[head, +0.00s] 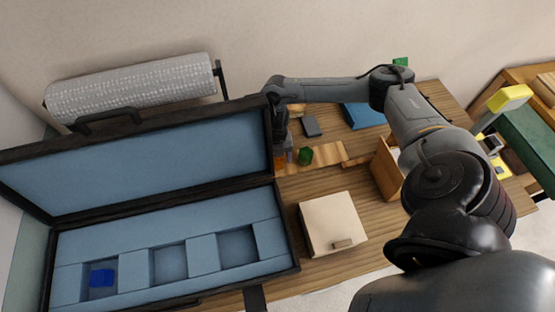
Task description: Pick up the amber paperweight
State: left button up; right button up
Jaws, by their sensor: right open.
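The amber paperweight (279,163) is a small orange block, partly hidden, near the case's right edge and low on the light wooden strip. My right gripper (281,145) is open and points down just above it, with its fingers close to it. I cannot tell whether the fingers are around it. My left gripper is out of view.
An open dark case (293,240) with blue lining stands at left; a blue block (101,278) lies in its left compartment, the other two are empty. A cream box (331,222) sits in front. A wooden holder (388,170) stands right. A roll (130,88) is behind.

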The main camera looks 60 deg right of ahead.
jog(key=shift+c, duration=0.3)
jog(key=shift+c, duration=1.1)
jog(key=c, duration=0.9)
jog(key=shift+c, duration=0.2)
jog(key=shift+r, duration=0.1)
